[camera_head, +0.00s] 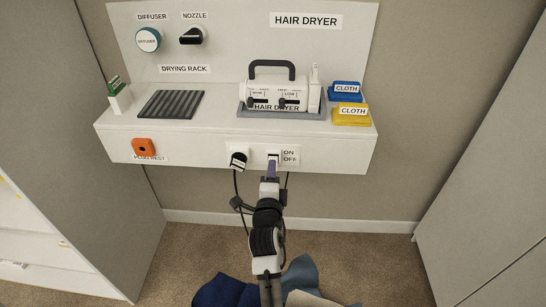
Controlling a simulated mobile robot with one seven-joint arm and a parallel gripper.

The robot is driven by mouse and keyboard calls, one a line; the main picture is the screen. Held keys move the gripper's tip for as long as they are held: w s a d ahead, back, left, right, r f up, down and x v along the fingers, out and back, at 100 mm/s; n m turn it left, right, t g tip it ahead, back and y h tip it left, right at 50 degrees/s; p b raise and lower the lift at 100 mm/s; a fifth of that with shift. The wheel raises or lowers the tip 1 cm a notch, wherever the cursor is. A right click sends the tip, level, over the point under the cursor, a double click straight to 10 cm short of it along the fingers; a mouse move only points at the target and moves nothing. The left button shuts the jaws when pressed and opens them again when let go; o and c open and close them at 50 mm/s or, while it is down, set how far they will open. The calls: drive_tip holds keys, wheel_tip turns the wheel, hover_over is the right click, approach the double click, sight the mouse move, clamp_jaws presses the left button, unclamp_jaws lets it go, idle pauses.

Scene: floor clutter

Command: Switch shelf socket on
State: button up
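The shelf socket switch (273,154) is on the front face of the white shelf (200,149), beside an ON/OFF label (290,157). My gripper (271,165) reaches up to the switch from below, and its narrow purple tip overlaps the switch's lower part. I cannot tell whether it touches. The fingers show as one thin shape, so their opening is unclear. The switch's position is too small and too covered to read. A black-and-white plug (238,160) sits at the shelf front left of the switch, with a dark cord hanging down.
The hair dryer (273,92) stands on a grey tray on the shelf. An orange plug rest (144,146) is at the front left. Fabric pieces (228,291) lie on the carpet below.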

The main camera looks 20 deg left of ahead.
drive_tip(key=shift+w+a, duration=0.2)
drive_tip(key=shift+w, duration=0.5)
drive_tip(key=shift+r+p, duration=0.65)
drive_tip(key=shift+r, duration=0.5)
drive_tip(key=shift+f+b, duration=0.5)
drive_tip(key=shift+b, duration=0.2)
drive_tip(key=shift+s, duration=0.15)
drive_tip(key=b+v, duration=0.2)
drive_tip(key=v, duration=0.5)
drive_tip(key=shift+s+d, duration=0.2)
drive_tip(key=shift+s, duration=0.2)
drive_tip(key=shift+r, duration=0.1)
